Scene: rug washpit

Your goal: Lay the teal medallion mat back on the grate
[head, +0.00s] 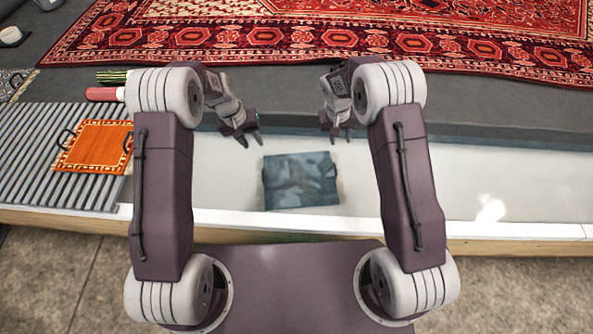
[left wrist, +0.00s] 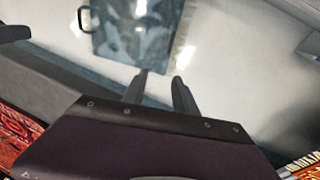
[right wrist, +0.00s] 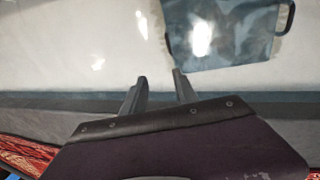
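The teal medallion mat (head: 300,183) lies in the pale, shiny-bottomed pit in front of me, blurred as if under water. It also shows in the left wrist view (left wrist: 140,32) and the right wrist view (right wrist: 222,35). A dark loop handle shows on one edge in each wrist view. My left gripper (head: 243,140) is open and empty, above and beyond the mat's far left corner. My right gripper (head: 342,134) is open and empty, beyond its far right corner. Neither touches the mat. The ribbed grey grate (head: 28,150) is at the left.
An orange mat (head: 95,147) with loop handles lies on the grate's right part. A pink roll (head: 104,94) and a striped roll (head: 113,77) lie behind it. A large red rug (head: 400,40) covers the far floor. The pit's white front rim (head: 480,229) runs nearest me.

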